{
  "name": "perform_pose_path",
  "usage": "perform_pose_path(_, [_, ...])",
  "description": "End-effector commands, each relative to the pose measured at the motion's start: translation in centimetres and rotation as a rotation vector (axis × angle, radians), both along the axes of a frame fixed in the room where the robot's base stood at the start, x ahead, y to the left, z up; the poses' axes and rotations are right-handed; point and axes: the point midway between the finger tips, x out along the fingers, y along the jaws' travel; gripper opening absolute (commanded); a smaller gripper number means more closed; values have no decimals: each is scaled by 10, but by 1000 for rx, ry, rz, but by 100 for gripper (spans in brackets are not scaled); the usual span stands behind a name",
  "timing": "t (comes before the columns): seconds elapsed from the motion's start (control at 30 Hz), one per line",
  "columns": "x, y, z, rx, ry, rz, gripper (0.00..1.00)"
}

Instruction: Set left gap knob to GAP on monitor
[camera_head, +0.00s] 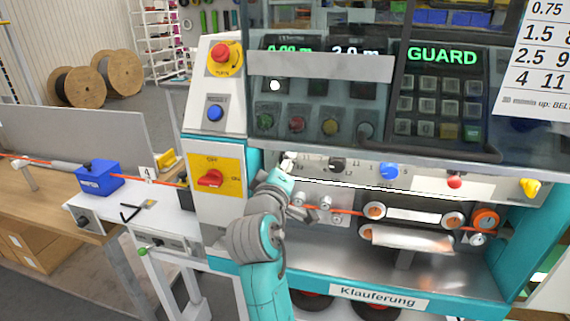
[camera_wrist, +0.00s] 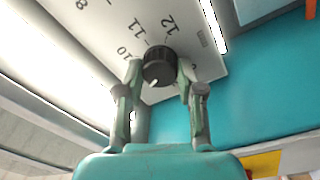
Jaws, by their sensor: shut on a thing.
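In the wrist view a black knob (camera_wrist: 160,65) with a pale pointer mark sits on a light panel printed with 8, 10, 11 and 12. The mark faces the lower edge of the knob, toward my gripper's palm. My gripper (camera_wrist: 158,78) has one finger on each side of the knob and is shut on it. In the head view my gripper (camera_head: 290,162) is at the left end of the knob strip and hides the left knob. The monitor (camera_head: 330,50) shows green and white digits, partly covered by a grey bar; no GAP reading is legible. A second display (camera_head: 442,56) reads GUARD.
A transparent cover (camera_head: 370,110) hangs above. Rollers with orange cable (camera_head: 340,212) run below.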

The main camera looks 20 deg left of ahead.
Motion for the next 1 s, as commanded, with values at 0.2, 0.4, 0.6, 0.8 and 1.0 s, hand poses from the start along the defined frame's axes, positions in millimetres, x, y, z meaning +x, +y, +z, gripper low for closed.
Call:
perform_pose_path(0.2, [0,0,-1,203,21,-1,3])
perform_pose_path(0.4, [0,1,-2,393,40,-1,3])
perform_pose_path(0.6, [0,1,-2,580,58,-2,3])
perform_pose_path(0.8, [0,1,-2,770,77,-2,3])
perform_pose_path(1.0, [0,2,-2,960,95,-1,3])
